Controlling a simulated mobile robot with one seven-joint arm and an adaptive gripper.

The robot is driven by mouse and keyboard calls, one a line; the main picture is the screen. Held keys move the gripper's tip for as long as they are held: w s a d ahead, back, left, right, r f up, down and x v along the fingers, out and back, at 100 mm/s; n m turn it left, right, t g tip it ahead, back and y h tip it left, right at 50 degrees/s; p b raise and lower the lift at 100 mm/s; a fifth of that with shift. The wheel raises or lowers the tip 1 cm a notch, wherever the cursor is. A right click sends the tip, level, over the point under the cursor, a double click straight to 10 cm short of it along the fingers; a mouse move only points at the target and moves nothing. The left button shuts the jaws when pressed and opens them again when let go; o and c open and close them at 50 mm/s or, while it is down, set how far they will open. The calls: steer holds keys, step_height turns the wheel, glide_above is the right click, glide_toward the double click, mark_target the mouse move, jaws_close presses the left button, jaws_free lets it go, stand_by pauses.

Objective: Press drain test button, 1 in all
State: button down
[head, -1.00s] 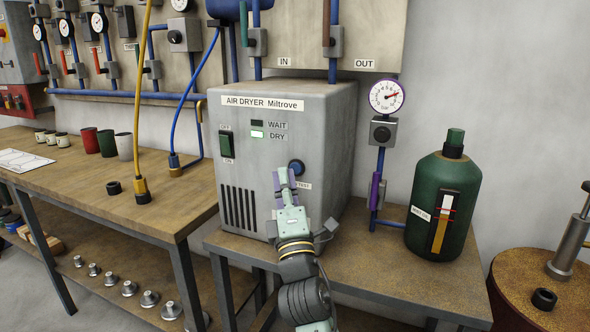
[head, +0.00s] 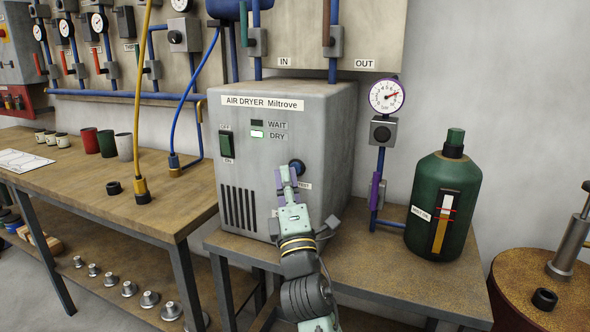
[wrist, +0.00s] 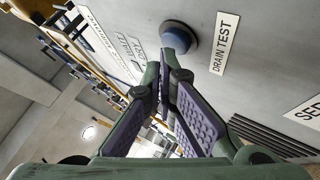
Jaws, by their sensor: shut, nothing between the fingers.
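The air dryer (head: 325,112) is a grey box labelled "AIR DRYER Miltrove" on the right-hand table. Its drain test button (head: 297,167) is a blue round button in a dark ring on the front face. It also shows in the wrist view (wrist: 178,38), beside the "DRAIN TEST" label (wrist: 224,43). My gripper (head: 285,171) is shut and empty, with its fingertips at the button's lower left in the head view. In the wrist view the fingertips (wrist: 167,60) are just below the button and overlap its edge. I cannot tell whether they touch it.
A green bottle (head: 430,222) and a pressure gauge (head: 387,96) on a blue pipe stand right of the dryer. A power switch (head: 227,144) is on the dryer's left side; the "DRY" lamp (head: 257,134) is lit. A wooden workbench (head: 90,190) stands to the left.

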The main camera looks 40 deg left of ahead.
steer(key=shift+w+a, duration=0.1)
steer(key=shift+w, duration=0.35)
stand_by(0.6)
steer(key=shift+s, duration=0.1)
steer(key=shift+s+d, duration=0.25)
steer(key=shift+s, duration=0.5)
steer(key=shift+s, duration=0.1)
steer(key=s, duration=0.2)
steer(key=s+d+b, duration=0.1)
steer(key=s, duration=0.1)
steer(key=shift+s, duration=0.35)
stand_by(0.5)
